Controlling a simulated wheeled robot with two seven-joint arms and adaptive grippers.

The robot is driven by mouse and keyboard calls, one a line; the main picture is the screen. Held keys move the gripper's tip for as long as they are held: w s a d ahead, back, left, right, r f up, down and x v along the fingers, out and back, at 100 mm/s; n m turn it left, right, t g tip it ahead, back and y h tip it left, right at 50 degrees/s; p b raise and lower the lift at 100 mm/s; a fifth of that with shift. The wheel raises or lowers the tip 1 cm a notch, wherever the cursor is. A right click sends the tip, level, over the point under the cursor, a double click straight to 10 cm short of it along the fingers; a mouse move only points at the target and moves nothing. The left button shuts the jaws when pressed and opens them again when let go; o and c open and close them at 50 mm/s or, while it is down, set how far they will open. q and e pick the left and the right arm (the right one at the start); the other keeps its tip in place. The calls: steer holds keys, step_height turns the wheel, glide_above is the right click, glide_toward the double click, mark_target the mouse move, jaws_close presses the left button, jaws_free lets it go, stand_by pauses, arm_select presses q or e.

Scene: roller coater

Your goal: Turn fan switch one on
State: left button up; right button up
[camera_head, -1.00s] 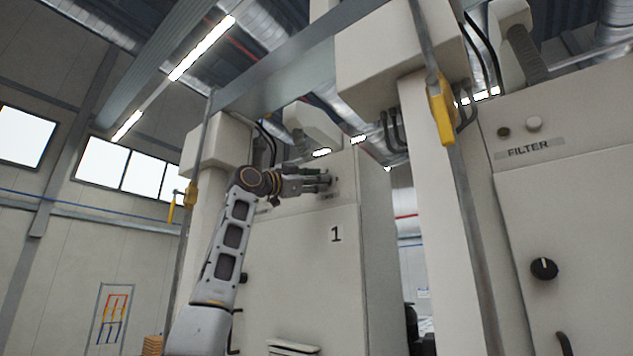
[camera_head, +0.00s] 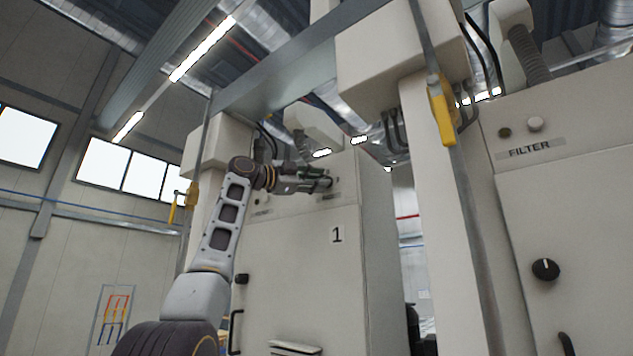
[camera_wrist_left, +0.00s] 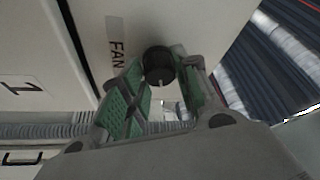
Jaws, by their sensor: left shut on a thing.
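The fan switch, a round black knob (camera_wrist_left: 158,65), sits beside the FAN label (camera_wrist_left: 116,40) in the left wrist view. A small light mark shows on its edge toward the gripper. My left gripper (camera_wrist_left: 160,84) has its green-padded fingers on either side of the knob and is shut on it. In the head view, my left gripper (camera_head: 326,182) is at the upper front of the cabinet marked 1 (camera_head: 300,265), and its fingers hide the knob there. My right gripper is in neither view.
A FILTER cabinet (camera_head: 570,215) with its own black knob (camera_head: 545,269) stands at the right. A pale post with a yellow handle (camera_head: 442,112) stands between the cabinets. Another yellow handle (camera_head: 191,193) is left of my arm. Cabinet 1 has a door handle (camera_head: 236,330).

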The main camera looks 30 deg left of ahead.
arm_select(q)
steer(key=shift+w+f+m+g, duration=0.1)
steer(key=shift+m+g, duration=0.3)
steer(key=shift+m, duration=0.3)
steer(key=o, duration=1)
steer(key=shift+s+a, duration=0.15)
steer(key=shift+s, duration=0.2)
steer(key=shift+v, duration=5.65)
